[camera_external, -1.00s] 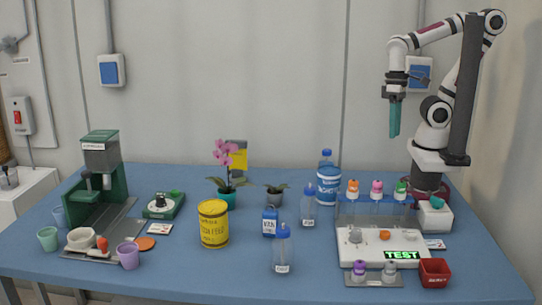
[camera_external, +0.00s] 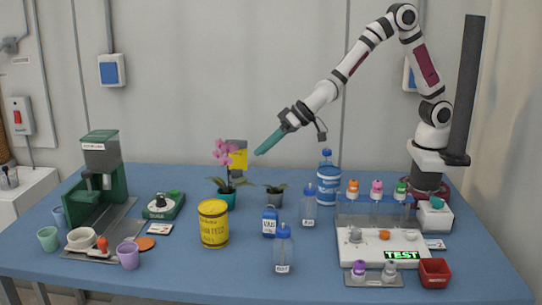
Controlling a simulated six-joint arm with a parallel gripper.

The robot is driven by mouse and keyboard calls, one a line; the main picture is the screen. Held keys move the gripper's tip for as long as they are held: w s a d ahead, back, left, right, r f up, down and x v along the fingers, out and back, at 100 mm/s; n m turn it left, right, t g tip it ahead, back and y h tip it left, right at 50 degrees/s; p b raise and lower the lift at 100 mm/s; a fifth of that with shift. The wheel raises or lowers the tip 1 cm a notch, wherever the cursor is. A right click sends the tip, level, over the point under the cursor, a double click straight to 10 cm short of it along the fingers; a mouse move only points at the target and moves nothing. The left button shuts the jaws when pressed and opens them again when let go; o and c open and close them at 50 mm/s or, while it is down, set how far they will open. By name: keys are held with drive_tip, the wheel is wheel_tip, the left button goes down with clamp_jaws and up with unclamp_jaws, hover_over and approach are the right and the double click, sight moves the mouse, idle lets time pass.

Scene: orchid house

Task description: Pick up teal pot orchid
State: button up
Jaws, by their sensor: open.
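The teal pot orchid (camera_external: 228,196) stands upright at the back middle of the blue table, with pink flowers (camera_external: 224,152) on a stem above dark green leaves. Its lower pot is partly hidden by the yellow tin in front. My gripper (camera_external: 258,152) is open and empty, with teal fingers pointing down and to the left. It hangs in the air to the right of the flowers, above table height and apart from the plant.
Several bottles, including a blue-capped one (camera_external: 308,206), stand further right. A green machine (camera_external: 102,165) is at left.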

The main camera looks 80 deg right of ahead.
drive_tip(key=w+d+f+t+h, duration=0.1)
drive_tip(key=w+f+h, duration=0.1)
drive_tip(key=w+f, duration=0.3)
drive_tip(key=w+d+f+t+h, duration=0.2)
drive_tip(key=w+f, duration=0.3)
drive_tip(key=w, duration=0.4)
drive_tip(key=shift+d+f+t+h, duration=0.15)
drive_tip(key=shift+d+t+h, duration=0.15)
drive_tip(key=shift+h, duration=0.4)
drive_tip(key=shift+s, duration=0.1)
clamp_jaws()
